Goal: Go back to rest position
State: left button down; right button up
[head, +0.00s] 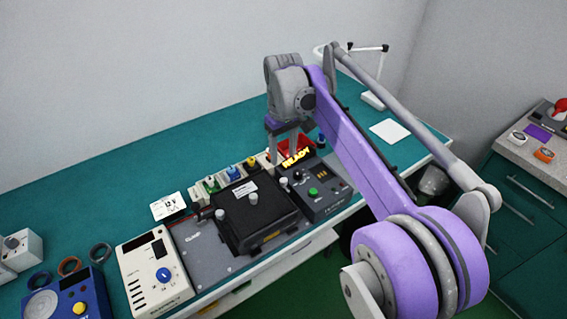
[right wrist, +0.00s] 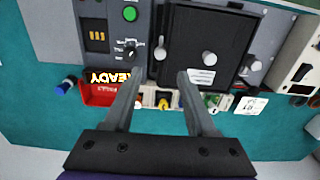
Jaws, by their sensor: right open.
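My right gripper (head: 283,152) hangs from the purple arm, fingers down, above the back edge of the bench equipment. In the right wrist view the right gripper (right wrist: 159,78) has its two fingers apart with nothing held between them. Below it are the black fixture box (head: 256,213) and the dark control unit (head: 318,191) with a green button and a lit yellow READY sign (head: 296,159). The fingers appear clear of both, though the exact height is hard to tell. My left gripper is not in either view.
The teal bench (head: 140,190) also holds a cream meter (head: 153,274), a blue device (head: 72,299), a red bin (right wrist: 99,93), several coloured connectors and a white lamp (head: 372,101). A side counter (head: 530,158) stands at right. The bench's back left is clear.

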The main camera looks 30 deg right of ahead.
jog(key=shift+r, duration=0.65)
jog(key=s+a+f+t, duration=0.2)
jog(key=s+a+f, duration=0.3)
jog(key=s, duration=0.5)
jog(key=s+a+f+m+t, duration=0.1)
jog(key=s+a+f+t, duration=0.2)
jog(key=s+f, duration=0.7)
jog(key=shift+s+a+t, duration=0.3)
jog(key=shift+s+a, duration=0.15)
jog(key=shift+a, duration=0.75)
